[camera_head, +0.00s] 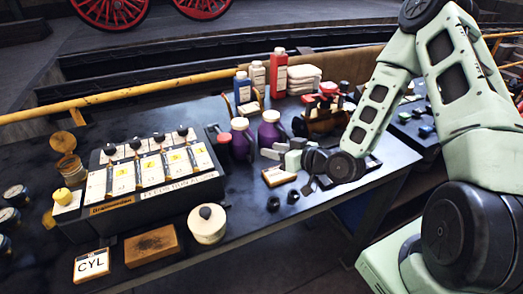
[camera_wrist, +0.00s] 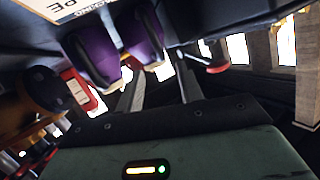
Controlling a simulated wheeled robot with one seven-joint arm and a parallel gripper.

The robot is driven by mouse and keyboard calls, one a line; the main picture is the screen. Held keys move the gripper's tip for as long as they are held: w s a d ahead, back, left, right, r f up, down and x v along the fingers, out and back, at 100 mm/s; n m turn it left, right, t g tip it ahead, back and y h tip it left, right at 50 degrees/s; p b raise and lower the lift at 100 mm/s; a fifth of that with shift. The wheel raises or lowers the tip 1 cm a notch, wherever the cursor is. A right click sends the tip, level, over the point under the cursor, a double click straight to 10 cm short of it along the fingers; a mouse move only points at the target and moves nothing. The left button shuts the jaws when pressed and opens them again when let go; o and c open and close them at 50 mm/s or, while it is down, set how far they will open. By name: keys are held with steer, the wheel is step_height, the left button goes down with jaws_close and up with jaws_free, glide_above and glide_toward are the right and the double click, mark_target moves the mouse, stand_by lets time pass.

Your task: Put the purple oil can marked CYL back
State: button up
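Two purple oil cans, one on the left (camera_head: 242,140) and one on the right (camera_head: 269,132), stand side by side on the dark bench. No CYL mark is readable on either. Both purple cans (camera_wrist: 92,55) also show in the wrist view, beyond my gripper and toward the upper left. A card marked CYL (camera_head: 92,265) lies at the bench's front left. My gripper (camera_head: 272,154) is low, just right of and in front of the cans. In the wrist view its two fingers (camera_wrist: 158,88) are apart with nothing held between them.
A labelled rack with several black knobs (camera_head: 150,180) stands to the left. A brown block (camera_head: 152,246) and a cream lidded pot (camera_head: 207,224) are in front. Red and blue bottles (camera_head: 278,72) stand behind. A red-handled tool (camera_head: 223,138) is left of the cans.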

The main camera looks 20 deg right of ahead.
steer(key=s+a+r+n+g+h, duration=0.25)
steer(key=s+a+n+g, duration=0.25)
steer(key=s+a+g, duration=0.4)
steer(key=s+a+r+g+h, duration=0.1)
steer(key=s+a+r+g, duration=0.1)
steer(key=s+r, duration=0.3)
steer(key=s+a+r+g+h, duration=0.2)
steer(key=s+r, duration=0.4)
steer(key=s, duration=0.7)
steer(key=shift+s+a+r+p, duration=0.25)
steer(key=shift+s+a+p, duration=0.15)
steer(key=shift+a, duration=0.25)
steer(key=shift+w, duration=0.1)
